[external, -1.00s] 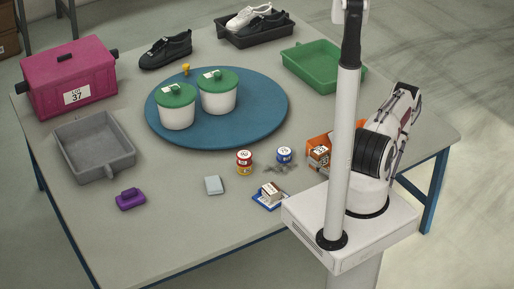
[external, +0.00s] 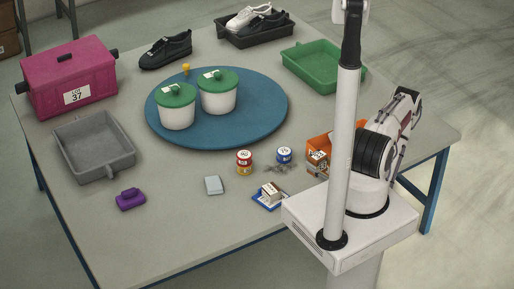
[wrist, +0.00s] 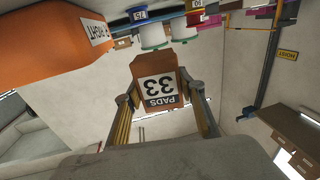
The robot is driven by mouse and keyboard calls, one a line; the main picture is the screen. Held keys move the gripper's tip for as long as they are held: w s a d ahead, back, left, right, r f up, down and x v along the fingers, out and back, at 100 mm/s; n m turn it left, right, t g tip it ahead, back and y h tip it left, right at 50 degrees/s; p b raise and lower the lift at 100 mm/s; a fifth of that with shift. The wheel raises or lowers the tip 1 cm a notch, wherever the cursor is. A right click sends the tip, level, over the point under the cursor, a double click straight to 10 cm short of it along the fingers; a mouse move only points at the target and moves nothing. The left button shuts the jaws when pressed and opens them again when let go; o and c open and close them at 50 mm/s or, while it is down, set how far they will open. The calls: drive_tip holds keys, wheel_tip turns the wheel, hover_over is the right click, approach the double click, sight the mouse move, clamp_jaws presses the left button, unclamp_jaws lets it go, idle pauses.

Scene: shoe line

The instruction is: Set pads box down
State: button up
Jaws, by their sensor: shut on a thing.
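The pads box (wrist: 157,72), orange-brown with a white label reading PADS 33, sits between the two fingers of my gripper (wrist: 159,95) in the wrist view. The fingers are shut on its sides. In the external view a small orange-brown box with a white label, likely the pads box (external: 317,158), shows at the front left of the orange bin (external: 320,142). The orange bin (wrist: 50,38) also fills the upper left of the wrist view, apart from the box. My arm hides the gripper in the external view. I cannot tell the box's height above the table.
A blue-topped jar (external: 284,155) and a red-and-yellow jar (external: 244,162) stand left of the bin, with grey bits by them. A blue item with a small box (external: 270,195) lies nearer. The green tray (external: 322,66) is behind. Table surface front left is mostly clear.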

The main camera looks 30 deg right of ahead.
drive_tip(key=shift+f, duration=1.9)
drive_tip(key=shift+f, duration=0.15)
drive_tip(key=shift+f, duration=1.75)
drive_tip(key=shift+f, duration=0.2)
drive_tip(key=o, duration=1.2)
drive_tip(key=shift+c, duration=0.2)
drive_tip(key=shift+s+d, duration=0.1)
drive_tip(key=shift+s, duration=0.2)
drive_tip(key=shift+s+d, duration=0.15)
drive_tip(key=shift+s, duration=0.55)
drive_tip(key=shift+s+d+f, duration=0.1)
drive_tip(key=shift+s+d, duration=0.05)
drive_tip(key=shift+s, duration=1.25)
drive_tip(key=shift+s+d, duration=0.1)
drive_tip(key=shift+s, duration=1.3)
